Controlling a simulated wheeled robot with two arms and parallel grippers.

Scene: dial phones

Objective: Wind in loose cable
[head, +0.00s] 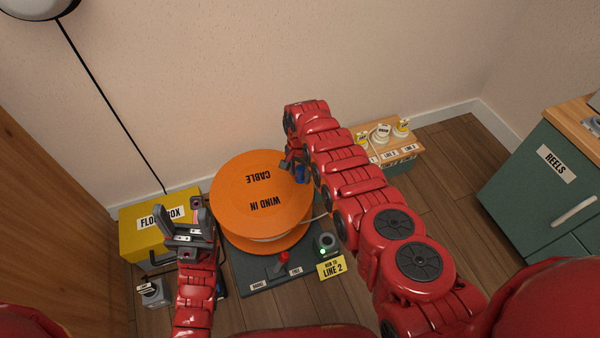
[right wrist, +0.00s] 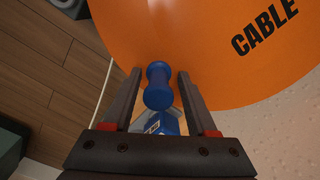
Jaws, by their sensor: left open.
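The orange cable reel (head: 240,190) lies with its face up, marked CABLE and WIND IN. A blue crank handle (head: 300,174) stands near its right edge. My right gripper (right wrist: 160,74) has its fingers on either side of the blue handle (right wrist: 158,86), with small gaps showing, so it looks open around it. A pale cable (head: 321,217) leaves the reel to the right and shows as a thin line in the right wrist view (right wrist: 100,103). My left gripper (head: 186,213) is open and empty, left of the reel, in front of the yellow box.
The yellow floor box (head: 132,238) stands at left. The reel's dark base carries a red lever (head: 284,258), a green light (head: 323,251) and a yellow LINE 2 sign (head: 331,268). A wooden block with labelled sockets (head: 402,159) and a green REELS cabinet (head: 530,195) are right.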

